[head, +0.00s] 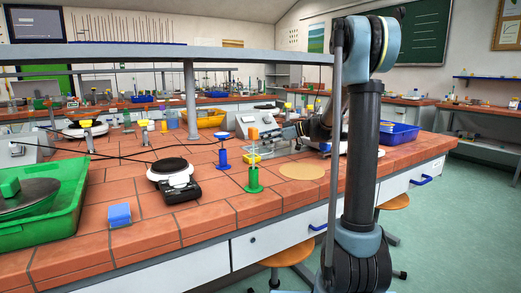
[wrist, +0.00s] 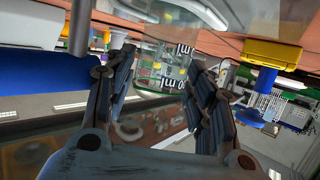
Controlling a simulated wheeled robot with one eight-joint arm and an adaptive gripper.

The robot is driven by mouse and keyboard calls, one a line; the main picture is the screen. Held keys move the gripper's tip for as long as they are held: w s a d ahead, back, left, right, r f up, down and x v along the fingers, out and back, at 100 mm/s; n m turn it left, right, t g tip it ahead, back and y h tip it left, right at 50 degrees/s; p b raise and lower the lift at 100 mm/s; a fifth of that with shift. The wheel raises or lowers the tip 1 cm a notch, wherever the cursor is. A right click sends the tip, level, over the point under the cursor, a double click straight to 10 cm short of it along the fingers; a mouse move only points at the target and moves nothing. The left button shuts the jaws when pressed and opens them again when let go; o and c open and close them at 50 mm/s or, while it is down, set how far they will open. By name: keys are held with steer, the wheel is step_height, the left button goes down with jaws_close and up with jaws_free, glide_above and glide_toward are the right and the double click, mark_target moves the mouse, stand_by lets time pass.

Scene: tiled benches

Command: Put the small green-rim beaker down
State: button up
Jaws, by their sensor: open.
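My gripper (wrist: 160,95) shows large in the wrist view, with its two dark fingers spread apart. Clear glassware with white "ml" marks, probably the small beaker (wrist: 172,68), shows in the gap between and beyond the fingers. In the head view my gripper (head: 273,134) is low over the tiled bench, pointing left, behind the green stand with an orange top (head: 254,180). The beaker cannot be made out in the head view.
A round cork mat (head: 302,172) lies near the bench's front edge. A blue stand (head: 223,156), a hot plate (head: 172,168), a blue block (head: 119,214) and a green tray (head: 75,205) are to the left. A blue tray (head: 398,135) stands right. Front tiles are partly clear.

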steer(key=shift+a, duration=0.3)
steer(key=shift+d, duration=0.1)
steer(key=c, duration=0.9)
steer(key=shift+r, duration=0.1)
steer(key=shift+c, duration=0.2)
step_height(320, 180, up, 18)
